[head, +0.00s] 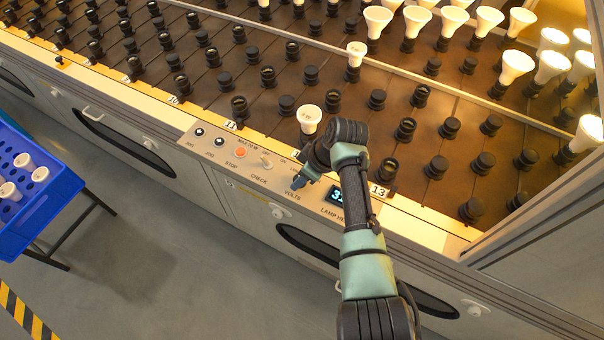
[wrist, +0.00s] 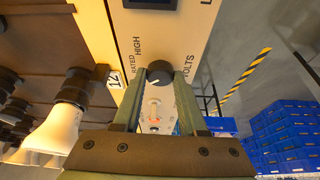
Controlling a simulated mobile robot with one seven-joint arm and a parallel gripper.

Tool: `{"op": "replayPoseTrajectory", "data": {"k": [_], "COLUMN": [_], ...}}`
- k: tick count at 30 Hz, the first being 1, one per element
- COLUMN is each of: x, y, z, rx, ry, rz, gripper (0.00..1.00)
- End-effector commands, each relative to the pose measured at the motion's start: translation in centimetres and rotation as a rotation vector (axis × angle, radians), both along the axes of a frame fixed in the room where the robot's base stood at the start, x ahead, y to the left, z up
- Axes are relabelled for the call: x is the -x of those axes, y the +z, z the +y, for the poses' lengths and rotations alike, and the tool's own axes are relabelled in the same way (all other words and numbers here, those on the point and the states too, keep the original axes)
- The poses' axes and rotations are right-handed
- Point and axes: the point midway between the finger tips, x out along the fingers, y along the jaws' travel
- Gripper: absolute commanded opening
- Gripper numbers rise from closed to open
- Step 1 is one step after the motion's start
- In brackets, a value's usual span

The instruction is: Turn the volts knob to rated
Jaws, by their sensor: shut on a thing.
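The volts knob (wrist: 159,73) is a round black knob with a white pointer mark, on the beige control panel (wrist: 186,30). In the wrist view the words RATED and HIGH stand to its left and VOLTS to its right. The mark seems to lie toward the lower left; I cannot tell its exact setting. My gripper (wrist: 159,76) has one finger on each side of the knob and is shut on it.
A lit display (head: 338,197), partly covered by my arm, sits right of the knob. The orange stop button (head: 239,145) and check switch (head: 266,163) lie left. A white bulb (head: 309,119) stands in a socket close behind my gripper. A blue crate (head: 50,205) holds bulbs at far left.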

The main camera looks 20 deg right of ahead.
Motion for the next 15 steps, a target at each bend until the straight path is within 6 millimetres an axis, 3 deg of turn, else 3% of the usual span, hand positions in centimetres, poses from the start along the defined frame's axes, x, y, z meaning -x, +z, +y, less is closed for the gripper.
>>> {"op": "replayPoseTrajectory", "data": {"k": [15], "x": [0.15], "y": [0.29], "z": [0.36], "rx": [-0.001], "ry": [-0.370], "rz": [0.002], "gripper": [0.00]}}
